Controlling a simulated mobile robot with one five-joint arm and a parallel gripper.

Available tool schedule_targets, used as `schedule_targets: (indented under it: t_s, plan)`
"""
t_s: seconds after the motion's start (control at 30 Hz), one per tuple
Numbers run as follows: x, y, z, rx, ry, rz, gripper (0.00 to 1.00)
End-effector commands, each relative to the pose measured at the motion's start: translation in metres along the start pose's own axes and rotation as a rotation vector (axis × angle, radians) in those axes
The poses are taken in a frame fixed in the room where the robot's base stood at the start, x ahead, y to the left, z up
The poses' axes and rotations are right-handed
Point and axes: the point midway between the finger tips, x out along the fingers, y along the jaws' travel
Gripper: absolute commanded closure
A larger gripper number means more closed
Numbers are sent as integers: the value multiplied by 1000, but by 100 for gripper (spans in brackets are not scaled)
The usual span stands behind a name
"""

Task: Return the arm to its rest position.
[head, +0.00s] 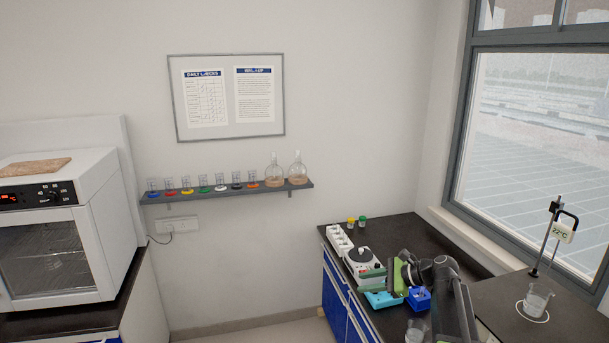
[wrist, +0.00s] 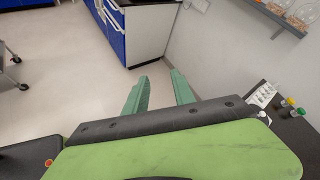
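My gripper (wrist: 155,82) shows in the wrist view with its two green fingers apart and nothing between them. Beyond the fingers are pale floor and the base of a blue-fronted cabinet. In the head view my arm is bent over the dark bench (head: 403,232) at the lower right. The gripper end (head: 372,280) points left there, in front of the white stirrer-like device (head: 357,262). The fingertips are small and partly blend with the things behind them in that view.
A bright blue holder (head: 420,298) and a beaker (head: 415,331) stand close to my arm. Another beaker (head: 536,300) stands by the thermometer stand (head: 564,232) at right. A wall shelf (head: 225,193) holds several glass vessels. A white oven (head: 50,245) is at left. Floor between is clear.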

Motion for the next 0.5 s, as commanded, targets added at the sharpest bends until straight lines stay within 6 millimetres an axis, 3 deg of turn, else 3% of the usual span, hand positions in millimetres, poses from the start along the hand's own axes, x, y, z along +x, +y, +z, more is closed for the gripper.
schedule_targets:
  t_s: [0.03, 0.1, 0.2, 0.27, 0.3, 0.37, 0.5]
  plan:
    - [36, 38, 4, -80, 33, 74, 69]
    - [72, 83, 9, -216, 94, 182, 69]
    - [108, 149, 8, -440, 180, 351, 69]
    - [119, 189, 2, -600, 238, 467, 69]
    - [119, 216, -5, -721, 279, 555, 69]
    - [104, 245, -19, -895, 341, 689, 69]
    - [45, 267, -56, -1191, 432, 965, 69]
